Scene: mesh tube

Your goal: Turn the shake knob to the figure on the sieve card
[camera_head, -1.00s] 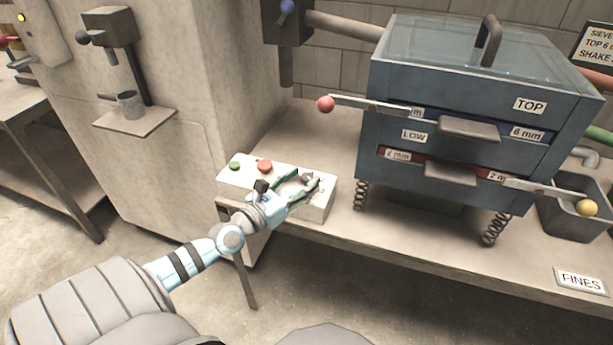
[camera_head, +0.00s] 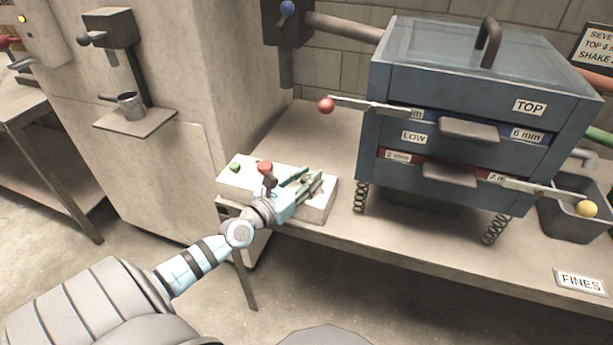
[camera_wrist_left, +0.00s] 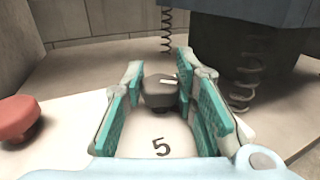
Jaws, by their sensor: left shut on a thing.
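The shake knob (camera_wrist_left: 160,92) is a dark grey knob with a white mark on a pale control box (camera_head: 318,208). A black figure 5 (camera_wrist_left: 160,147) is printed on the box on the near side of the knob in the left wrist view. My left gripper (camera_head: 307,183) is shut on the knob, with its green finger pads on both sides of it; it fills the lower part of the left wrist view (camera_wrist_left: 162,100). The fingers mostly hide the knob in the head view. The sieve card (camera_head: 597,42) is cut off at the right edge, so its shake figure is hidden. My right gripper is not in view.
A red button (camera_head: 265,167) and a green button (camera_head: 235,168) are on the same box, left of the knob. The blue sieve machine (camera_head: 480,85) stands on springs to the right. A grey bin (camera_head: 560,222) is at the far right.

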